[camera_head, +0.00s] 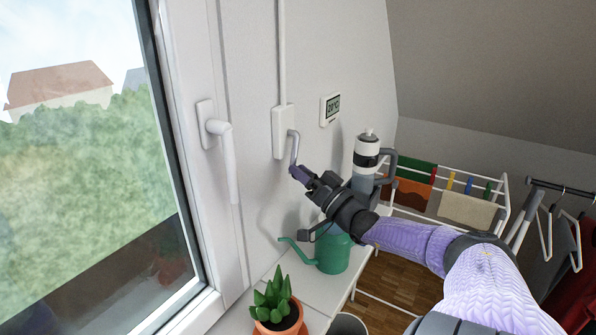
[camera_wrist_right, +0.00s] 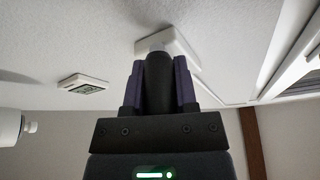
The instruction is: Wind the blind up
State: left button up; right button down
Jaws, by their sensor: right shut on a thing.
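The white winder box (camera_head: 282,131) is fixed to the wall beside the window. A thin white strip runs up from it. A grey crank (camera_head: 295,147) comes out of its right side and bends down. My right gripper (camera_head: 300,174), with purple fingers, is shut on the crank's lower end. In the right wrist view the dark crank grip (camera_wrist_right: 159,80) stands between the two fingers (camera_wrist_right: 159,90), with the white box (camera_wrist_right: 178,48) beyond it. The fingers hide part of the grip. The blind itself cannot be made out. My left gripper is not in view.
The window handle (camera_head: 224,150) is left of the winder. A thermostat display (camera_head: 330,109) is on the wall to the right. Below my right arm are a green watering can (camera_head: 331,253) and a potted succulent (camera_head: 276,305) on the sill. A drying rack (camera_head: 500,205) stands behind.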

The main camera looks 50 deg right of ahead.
jog(key=shift+w+d+n+y+b, duration=0.1)
jog(key=shift+d+n+y+b, duration=0.5)
jog(key=shift+d+n+b, duration=0.45)
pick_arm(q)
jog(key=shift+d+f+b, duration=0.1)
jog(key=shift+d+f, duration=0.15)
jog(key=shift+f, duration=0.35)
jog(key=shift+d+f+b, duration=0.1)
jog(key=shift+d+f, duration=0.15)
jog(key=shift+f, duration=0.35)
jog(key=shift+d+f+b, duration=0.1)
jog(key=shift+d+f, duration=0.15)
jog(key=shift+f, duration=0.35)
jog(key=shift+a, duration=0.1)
pick_arm(e)
jog(key=c, duration=0.7)
grip_release()
jog(key=o, duration=0.3)
jog(key=shift+d, duration=0.1)
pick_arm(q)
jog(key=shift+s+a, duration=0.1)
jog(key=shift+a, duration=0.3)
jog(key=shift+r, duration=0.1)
pick_arm(e)
jog(key=shift+f, duration=0.1)
